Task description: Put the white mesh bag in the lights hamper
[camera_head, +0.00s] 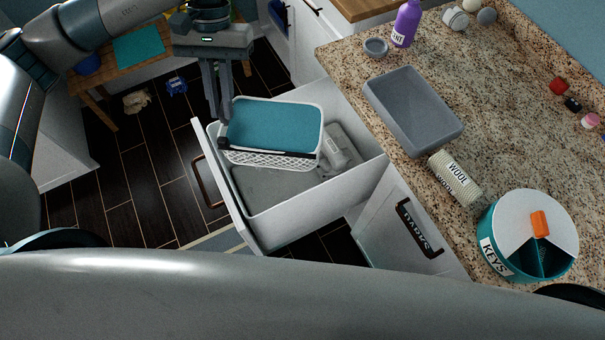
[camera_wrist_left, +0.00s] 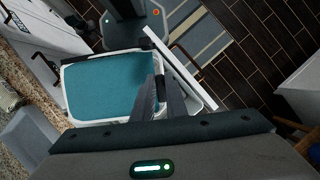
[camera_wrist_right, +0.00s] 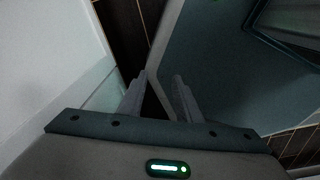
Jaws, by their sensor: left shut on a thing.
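The basket also shows in the left wrist view (camera_wrist_left: 68,92) beside my left fingers (camera_wrist_left: 165,100). It is in or just over an open white drawer (camera_head: 222,180) with a grey inside. A pale item (camera_head: 342,150) lies right of the basket; I cannot tell what it is. I cannot make out a white mesh bag or a lights label. My right gripper (camera_wrist_right: 160,88) has its fingers apart, with nothing between them.
A closed front (camera_head: 400,235) beside the drawer has a black label that seems to read DARKS. The granite counter (camera_head: 500,90) holds a grey tray (camera_head: 375,85), a wool roll (camera_head: 455,180), a keys tin (camera_head: 530,235) and a purple bottle (camera_head: 405,25). Dark floor lies left.

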